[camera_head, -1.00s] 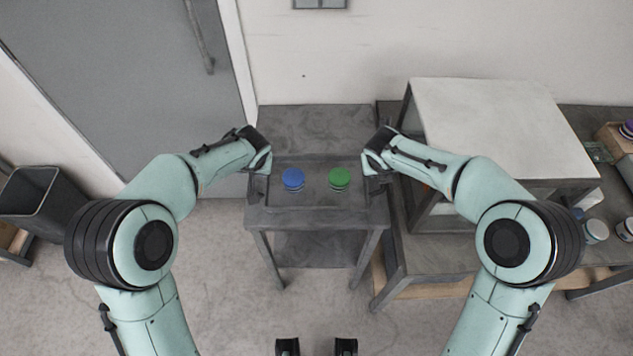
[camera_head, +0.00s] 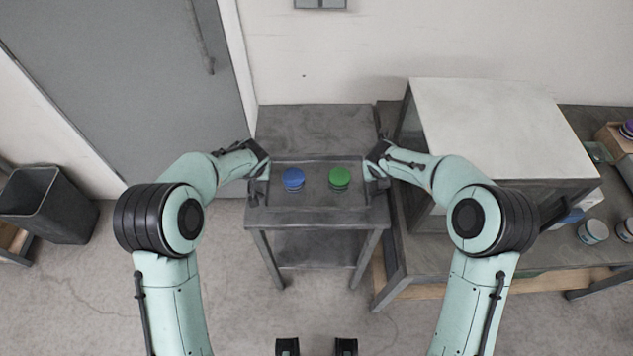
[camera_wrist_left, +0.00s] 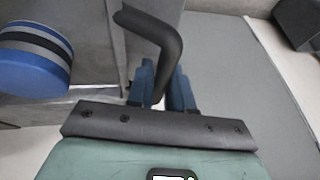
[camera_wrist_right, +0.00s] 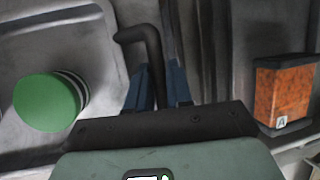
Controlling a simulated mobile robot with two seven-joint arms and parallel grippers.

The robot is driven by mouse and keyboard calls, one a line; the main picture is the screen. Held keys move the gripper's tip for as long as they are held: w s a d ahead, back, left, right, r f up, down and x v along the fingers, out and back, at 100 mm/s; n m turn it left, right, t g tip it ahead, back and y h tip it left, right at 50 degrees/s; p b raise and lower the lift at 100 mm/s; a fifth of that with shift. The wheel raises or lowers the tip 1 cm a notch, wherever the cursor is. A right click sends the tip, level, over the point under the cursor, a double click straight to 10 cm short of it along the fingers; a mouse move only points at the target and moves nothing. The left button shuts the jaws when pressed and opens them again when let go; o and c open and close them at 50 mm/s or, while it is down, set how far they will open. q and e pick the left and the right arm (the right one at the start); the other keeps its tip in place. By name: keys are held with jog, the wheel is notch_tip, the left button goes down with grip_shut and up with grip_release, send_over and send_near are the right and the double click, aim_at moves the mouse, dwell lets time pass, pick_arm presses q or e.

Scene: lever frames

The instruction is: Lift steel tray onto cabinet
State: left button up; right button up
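The grey steel tray (camera_head: 316,200) is level over a small grey table (camera_head: 318,217); whether it touches the tabletop is hard to tell. A blue-lidded jar (camera_head: 293,179) and a green-lidded jar (camera_head: 340,179) stand upright in it. My left gripper (camera_head: 257,192) is at the tray's left handle; in the left wrist view its blue fingers (camera_wrist_left: 163,88) close around the dark bent handle (camera_wrist_left: 160,40). My right gripper (camera_head: 378,188) is at the right handle; its fingers (camera_wrist_right: 160,88) flank that handle (camera_wrist_right: 148,38) closely. The pale-topped cabinet (camera_head: 505,125) stands at right.
The cabinet's top is bare. It stands on a grey bench (camera_head: 450,255) with several jars (camera_head: 593,231) to its right. An orange box (camera_wrist_right: 283,92) shows beside the right gripper. A bin (camera_head: 50,205) stands at far left, a grey door (camera_head: 130,90) behind.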

pick_arm(q)
grip_shut()
pick_arm(e)
grip_shut()
pick_arm(q)
jog(key=shift+r, duration=0.1)
pick_arm(e)
jog(key=shift+r, duration=0.1)
